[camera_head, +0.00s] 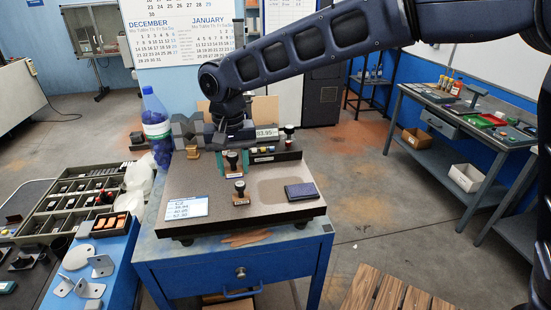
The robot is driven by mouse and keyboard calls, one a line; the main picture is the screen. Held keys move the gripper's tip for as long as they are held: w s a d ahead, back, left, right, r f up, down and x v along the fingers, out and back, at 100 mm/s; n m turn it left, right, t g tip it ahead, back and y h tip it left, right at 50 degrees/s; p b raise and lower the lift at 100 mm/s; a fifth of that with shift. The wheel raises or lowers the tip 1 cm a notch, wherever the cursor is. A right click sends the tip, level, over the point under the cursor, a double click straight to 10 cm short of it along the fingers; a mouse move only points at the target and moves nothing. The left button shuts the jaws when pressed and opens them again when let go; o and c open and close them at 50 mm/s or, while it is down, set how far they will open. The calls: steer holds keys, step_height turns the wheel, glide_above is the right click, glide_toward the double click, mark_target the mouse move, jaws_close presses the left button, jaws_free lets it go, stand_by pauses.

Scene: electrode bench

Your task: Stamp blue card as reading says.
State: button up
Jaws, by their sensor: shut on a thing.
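My gripper (232,139) is at the back of the bench board (215,213), above a black-knobbed stamp (232,160). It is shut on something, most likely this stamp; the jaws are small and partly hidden. A second stamp (240,189) stands upright on the board nearer the front. A third stamp (289,132) stands at the back right. A white card with blue lines (187,207) lies front left.
A blue-capped bottle (156,128) stands left of the board. A grey angular object (186,128) and a small brass object (192,153) are beside my gripper. A sectioned tray (80,195) lies farther left. The board's middle is mostly clear.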

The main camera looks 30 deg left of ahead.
glide_toward(198, 209)
steer(key=shift+f, duration=2.85)
steer(key=shift+f, duration=0.55)
step_height(198, 209, up, 7)
stand_by(0.8)
